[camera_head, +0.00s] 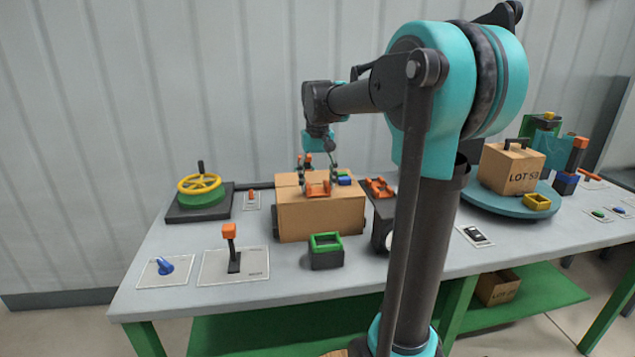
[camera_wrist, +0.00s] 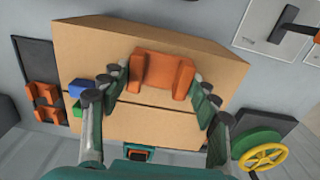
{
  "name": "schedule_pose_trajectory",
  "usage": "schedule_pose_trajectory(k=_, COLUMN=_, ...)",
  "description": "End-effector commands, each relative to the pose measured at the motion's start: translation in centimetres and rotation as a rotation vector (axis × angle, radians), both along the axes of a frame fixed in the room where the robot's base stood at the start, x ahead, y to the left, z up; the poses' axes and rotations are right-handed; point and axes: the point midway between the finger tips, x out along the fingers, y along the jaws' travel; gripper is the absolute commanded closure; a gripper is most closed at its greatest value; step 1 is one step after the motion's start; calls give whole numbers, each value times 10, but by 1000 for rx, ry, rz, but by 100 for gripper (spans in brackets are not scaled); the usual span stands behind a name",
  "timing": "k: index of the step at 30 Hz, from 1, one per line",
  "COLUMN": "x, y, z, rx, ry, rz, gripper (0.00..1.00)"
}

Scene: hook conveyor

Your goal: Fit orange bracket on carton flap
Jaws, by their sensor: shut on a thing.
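The brown carton (camera_head: 320,220) stands on the table in the head view, and its top with a seam across it shows in the wrist view (camera_wrist: 95,45). The orange bracket (camera_head: 318,189) is at the carton's upper front edge. In the wrist view the bracket (camera_wrist: 163,70) lies between the fingers over the carton's flap surface. My gripper (camera_wrist: 161,78) is shut on it from both sides. In the head view my gripper (camera_head: 317,177) comes down from above. I cannot tell whether the bracket touches or is seated on the flap.
More orange brackets (camera_head: 380,187) sit on a dark holder right of the carton. A blue block (camera_wrist: 78,88) is beside the fingers. A green-rimmed bin (camera_head: 326,251), an orange-topped lever (camera_head: 232,250) and a yellow handwheel (camera_head: 200,184) stand nearby. A LOT S3 carton (camera_head: 510,170) is farther right.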

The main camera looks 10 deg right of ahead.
Motion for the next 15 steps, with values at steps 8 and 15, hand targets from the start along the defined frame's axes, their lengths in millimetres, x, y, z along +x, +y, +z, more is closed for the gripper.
schedule_pose_trajectory(k=8, x=0, y=0, z=-1, rx=0, ry=0, rz=0, gripper=35)
schedule_pose_trajectory(k=15, x=0, y=0, z=-1, rx=0, ry=0, rz=0, gripper=15)
